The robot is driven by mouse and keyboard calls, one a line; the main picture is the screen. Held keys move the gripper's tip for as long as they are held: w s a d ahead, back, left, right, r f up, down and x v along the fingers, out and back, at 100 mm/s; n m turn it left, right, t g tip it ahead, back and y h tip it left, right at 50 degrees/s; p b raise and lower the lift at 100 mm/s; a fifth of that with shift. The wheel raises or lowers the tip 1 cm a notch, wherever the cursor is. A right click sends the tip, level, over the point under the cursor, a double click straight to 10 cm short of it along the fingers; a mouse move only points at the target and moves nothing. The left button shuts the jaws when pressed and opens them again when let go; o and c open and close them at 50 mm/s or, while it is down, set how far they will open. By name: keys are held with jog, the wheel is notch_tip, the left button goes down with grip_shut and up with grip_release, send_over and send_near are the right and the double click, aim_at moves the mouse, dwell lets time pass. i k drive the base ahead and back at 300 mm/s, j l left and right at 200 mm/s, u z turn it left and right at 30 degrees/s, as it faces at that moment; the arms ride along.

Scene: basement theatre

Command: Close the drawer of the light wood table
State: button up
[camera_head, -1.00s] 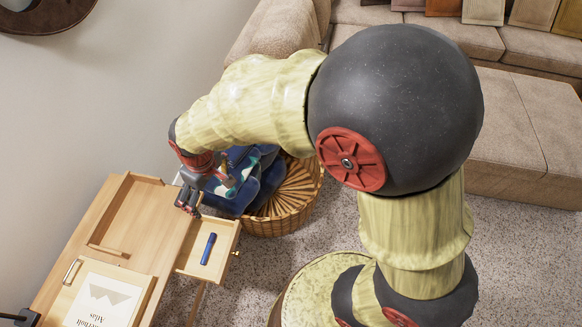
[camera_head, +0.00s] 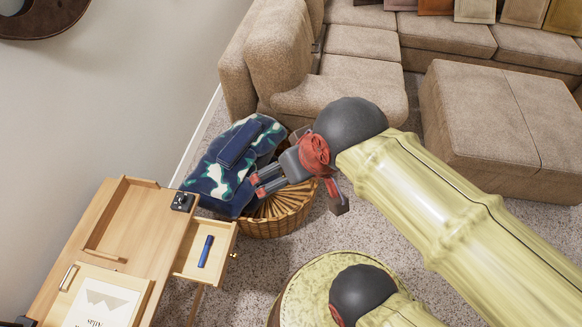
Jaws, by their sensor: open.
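The light wood table (camera_head: 146,231) stands at the lower left, with a recessed top. Its drawer (camera_head: 217,273) is pulled out on the right side and has a small round knob (camera_head: 234,255) on its front. A blue marker-like item (camera_head: 205,251) lies in the drawer. My gripper (camera_head: 256,187) is open, above the basket and to the upper right of the drawer, apart from it. Its fingers point left toward the dark blue patterned cloth, and I see nothing held between them.
A wicker basket (camera_head: 285,219) with a dark blue patterned cloth (camera_head: 221,180) stands just behind the drawer. A small black object (camera_head: 182,201) and a paper or book (camera_head: 101,305) lie on the tabletop. A beige sofa (camera_head: 347,72) and ottoman (camera_head: 488,135) stand beyond. Speckled carpet shows right of the drawer.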

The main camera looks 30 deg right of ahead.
aim_at(213, 274)
jog(key=u, duration=0.95)
jog(key=j, duration=0.5)
jog(key=k+u, duration=0.05)
